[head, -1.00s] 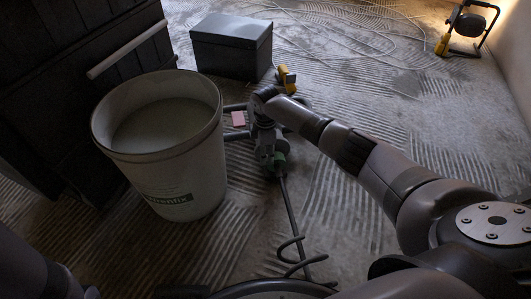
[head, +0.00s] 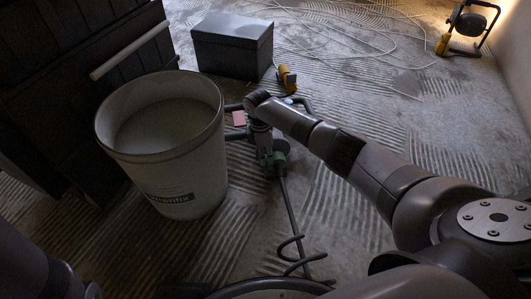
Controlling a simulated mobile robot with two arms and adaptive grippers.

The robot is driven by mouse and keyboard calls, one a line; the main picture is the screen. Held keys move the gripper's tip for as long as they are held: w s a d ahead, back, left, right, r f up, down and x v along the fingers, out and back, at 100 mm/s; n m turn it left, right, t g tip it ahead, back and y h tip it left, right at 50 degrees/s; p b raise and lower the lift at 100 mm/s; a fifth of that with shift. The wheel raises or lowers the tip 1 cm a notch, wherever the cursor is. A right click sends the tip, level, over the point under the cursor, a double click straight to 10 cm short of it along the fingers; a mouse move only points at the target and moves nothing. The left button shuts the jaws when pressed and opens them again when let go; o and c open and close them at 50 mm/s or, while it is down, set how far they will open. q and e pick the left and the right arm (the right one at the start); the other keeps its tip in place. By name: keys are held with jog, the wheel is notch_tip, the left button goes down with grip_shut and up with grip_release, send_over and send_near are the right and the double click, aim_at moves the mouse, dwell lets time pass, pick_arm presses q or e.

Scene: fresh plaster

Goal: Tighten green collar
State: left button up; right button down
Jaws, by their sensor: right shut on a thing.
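A mixing tool lies on the ridged floor, with a long dark shaft (head: 291,216) running toward me and a spiral paddle (head: 292,250) at its near end. The green collar (head: 279,160) sits where the shaft meets the grey tool body, which is mostly hidden behind my right wrist. My right gripper (head: 272,152) comes down from above and is shut at the green collar; its fingers are dark and partly hidden. My left arm shows only as a dark link at the lower left, and its gripper is out of the picture.
A white bucket (head: 208,154) of pale liquid stands close left of the tool. A grey box (head: 233,46), a yellow tool (head: 287,78) and loose cable (head: 350,52) lie beyond. A yellow-based lamp (head: 462,30) stands far right. The floor right of the shaft is clear.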

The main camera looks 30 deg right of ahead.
jog(key=c, duration=1.6)
grip_release()
jog(key=shift+w+d+r, duration=0.1)
jog(key=shift+w+d, duration=0.05)
jog(key=shift+w, duration=0.3)
jog(key=shift+o, duration=0.2)
jog(key=shift+s, duration=0.15)
notch_tip(320, 180, up, 12)
jog(key=a, duration=0.1)
